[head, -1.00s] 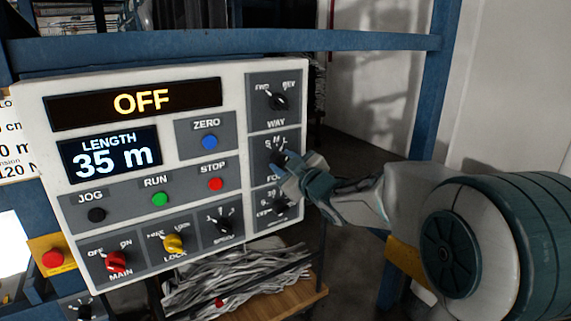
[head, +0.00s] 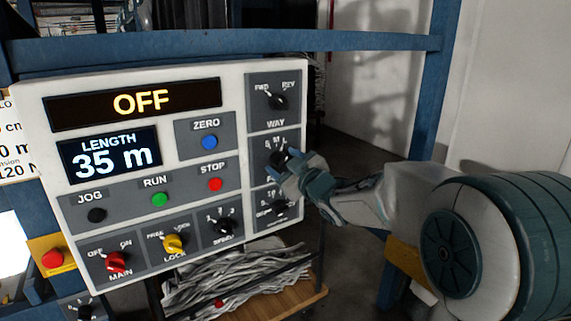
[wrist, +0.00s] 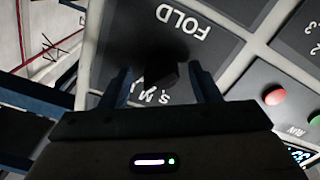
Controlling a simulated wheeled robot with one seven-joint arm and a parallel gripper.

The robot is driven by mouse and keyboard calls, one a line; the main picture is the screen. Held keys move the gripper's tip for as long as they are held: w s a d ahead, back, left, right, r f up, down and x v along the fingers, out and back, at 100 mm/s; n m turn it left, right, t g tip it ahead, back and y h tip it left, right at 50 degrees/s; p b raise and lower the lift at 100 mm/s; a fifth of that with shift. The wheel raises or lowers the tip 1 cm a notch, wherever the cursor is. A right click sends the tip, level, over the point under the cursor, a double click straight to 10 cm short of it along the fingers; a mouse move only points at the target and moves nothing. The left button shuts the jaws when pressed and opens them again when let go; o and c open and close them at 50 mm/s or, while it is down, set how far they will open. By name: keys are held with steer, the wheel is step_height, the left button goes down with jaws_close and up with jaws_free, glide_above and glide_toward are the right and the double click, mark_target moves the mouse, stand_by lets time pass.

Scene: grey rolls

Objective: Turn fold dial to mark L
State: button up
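The fold dial (head: 277,158) is a black knob on the grey panel section under the WAY dial, with the marks S, M and L above it. In the wrist view the dial (wrist: 158,62) is dark and shadowed, beside the upside-down word FOLD. I cannot tell which mark its pointer faces. My gripper (head: 289,166) is right at the dial, coming from the lower right, and covers part of its section. In the wrist view my gripper (wrist: 162,80) has its two fingers apart, one on each side of the dial, with visible gaps; the L mark is hard to make out.
The WAY dial (head: 278,101) is just above, and another black dial (head: 280,208) just below. The red STOP button (head: 215,184) is to the left. A blue frame post (head: 425,110) stands to the right behind my arm. Grey strips (head: 235,280) lie below the panel.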

steer(key=shift+s, duration=0.1)
steer(key=b+v, duration=0.3)
steer(key=v, duration=1)
steer(key=shift+s+d, duration=0.2)
steer(key=shift+d, duration=0.1)
